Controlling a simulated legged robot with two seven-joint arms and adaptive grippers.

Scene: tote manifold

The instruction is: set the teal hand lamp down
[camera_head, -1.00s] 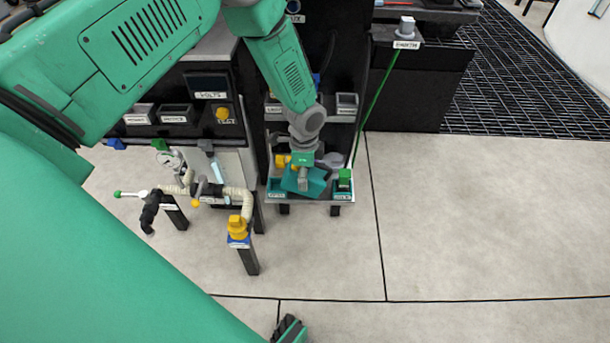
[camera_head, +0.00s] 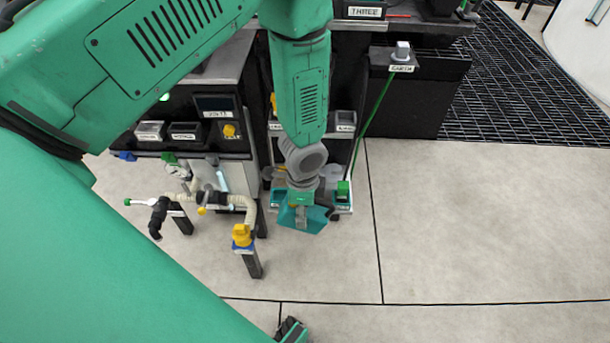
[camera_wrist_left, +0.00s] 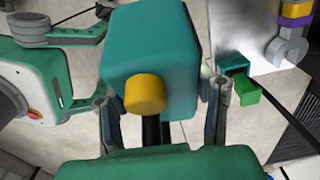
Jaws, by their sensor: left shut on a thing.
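The teal hand lamp (camera_head: 308,222) is a boxy teal body with a yellow knob, seen close in the left wrist view (camera_wrist_left: 175,45). My left gripper (camera_head: 301,203) is shut on it, with one finger on each side in the wrist view (camera_wrist_left: 160,100). The lamp hangs tilted at the front edge of a small tray (camera_head: 341,208) and covers part of it. I cannot tell whether the lamp touches the tray. My right gripper (camera_wrist_left: 85,65) shows at the left of the wrist view, fingers apart and empty; only a bit of it shows at the bottom of the head view.
A green block (camera_head: 343,190) stands at the tray's right end; a green rod (camera_head: 374,115) rises behind it. Left of the lamp is a rig with a pale hose (camera_head: 247,208) and a yellow-topped post (camera_head: 242,236). The floor (camera_head: 470,220) to the right is clear.

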